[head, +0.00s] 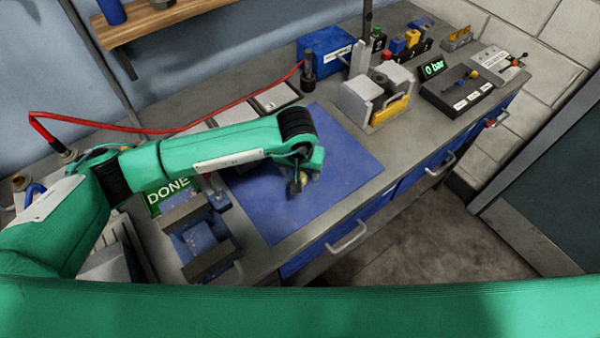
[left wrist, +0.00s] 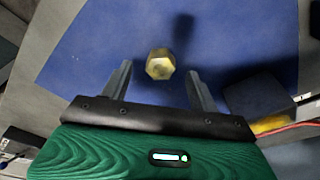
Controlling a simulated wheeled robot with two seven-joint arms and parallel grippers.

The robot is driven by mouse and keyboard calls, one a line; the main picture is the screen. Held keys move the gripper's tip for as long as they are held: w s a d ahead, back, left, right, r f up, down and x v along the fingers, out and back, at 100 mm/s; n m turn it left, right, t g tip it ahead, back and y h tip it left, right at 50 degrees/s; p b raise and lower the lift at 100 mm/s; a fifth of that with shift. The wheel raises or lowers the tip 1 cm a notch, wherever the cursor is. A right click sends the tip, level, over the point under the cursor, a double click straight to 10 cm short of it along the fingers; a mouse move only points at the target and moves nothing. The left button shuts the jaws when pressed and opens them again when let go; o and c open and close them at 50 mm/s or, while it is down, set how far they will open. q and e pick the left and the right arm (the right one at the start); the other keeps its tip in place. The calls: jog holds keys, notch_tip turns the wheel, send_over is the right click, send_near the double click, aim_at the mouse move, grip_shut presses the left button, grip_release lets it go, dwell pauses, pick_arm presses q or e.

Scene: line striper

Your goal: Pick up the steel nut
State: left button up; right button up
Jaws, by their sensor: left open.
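The steel nut (left wrist: 160,64) is a hexagonal, brassy-looking piece over the blue mat (left wrist: 90,50) in the left wrist view. It lies just beyond and between the fingertips of my left gripper (left wrist: 160,78), which is open with nothing between its fingers. In the head view my left gripper (head: 298,182) points down over the blue mat (head: 335,160), and the nut is mostly hidden by it. My right gripper is not in view.
A vise (head: 200,235) and a green DONE sign (head: 170,193) stand left of the mat. A grey block holder with yellow (head: 390,108) stands to its right. A red hose (head: 200,128) runs behind. The mat's right part is clear.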

pick_arm(q)
jog(key=shift+w+f, duration=0.15)
jog(key=shift+f, duration=0.8)
jog(key=c, duration=1)
jog(key=shift+c, duration=0.6)
jog(key=shift+r, duration=0.15)
